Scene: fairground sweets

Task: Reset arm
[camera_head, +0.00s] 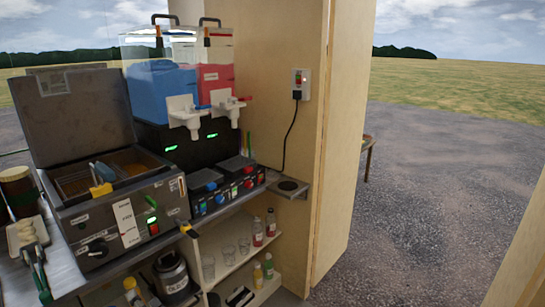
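Neither of my arms nor grippers shows in the head view. The view holds a sweets stall counter (170,228). On it a metal fryer (130,220) stands with its lid (70,112) raised and a basket inside. Behind it is a slush machine (190,85) with a blue tank and a red tank, each with a white tap. A small dark appliance (228,188) with blue and red knobs stands in front of the machine.
A wooden wall panel (300,130) with a socket (300,84) and hanging cable borders the counter. Shelves below hold glasses (227,255), bottles (270,222) and a dark pot (172,278). Tongs (38,265) lie at lower left. Gravel ground (430,200) on the right is open.

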